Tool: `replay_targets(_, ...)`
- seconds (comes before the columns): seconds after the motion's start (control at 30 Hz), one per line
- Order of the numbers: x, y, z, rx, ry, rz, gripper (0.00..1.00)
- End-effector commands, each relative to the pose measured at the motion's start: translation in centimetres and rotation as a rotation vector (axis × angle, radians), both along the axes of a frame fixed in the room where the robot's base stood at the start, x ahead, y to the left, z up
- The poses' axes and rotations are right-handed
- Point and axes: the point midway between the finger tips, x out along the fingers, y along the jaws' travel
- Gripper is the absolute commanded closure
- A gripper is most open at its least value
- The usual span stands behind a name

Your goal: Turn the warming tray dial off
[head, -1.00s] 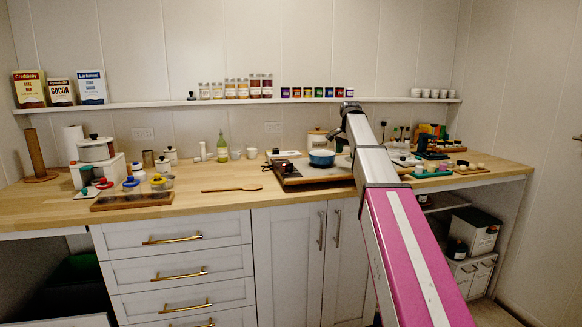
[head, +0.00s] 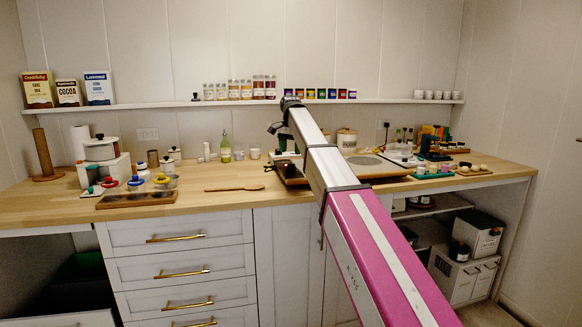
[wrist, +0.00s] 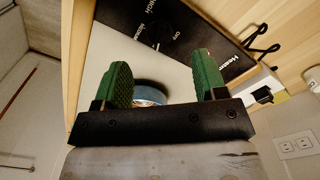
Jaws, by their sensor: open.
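The warming tray (head: 366,166) stands on the wooden counter, its pale plate partly behind my arm in the head view. In the wrist view, its black control panel (wrist: 200,32) shows printed HIGH, MEDIUM and OFF marks. The dial is too dark and small for me to tell its setting. My gripper (wrist: 161,62) is open, with its two green fingers apart and nothing between them touching. The fingers overlap the tray's pale plate near the panel in this view; their height above it is unclear. In the head view, my arm's end is over the tray's left side.
A blue pot (wrist: 150,92) shows between the fingers in the wrist view. A wooden spoon (head: 234,189) lies left of the tray. A lidded canister (head: 346,140) stands behind it. Black hooks or handles (wrist: 262,38) and a wall outlet (wrist: 297,145) are beyond the panel.

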Motion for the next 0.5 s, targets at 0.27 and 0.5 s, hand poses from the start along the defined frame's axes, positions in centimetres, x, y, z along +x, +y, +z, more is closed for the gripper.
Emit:
replay_targets(0.27, -0.1, -0.1, -4.8, 0.0, 0.0, 0.0, 0.35)
replay_targets(0.5, 0.0, -0.1, -6.9, 0.0, 0.0, 0.0, 0.35)
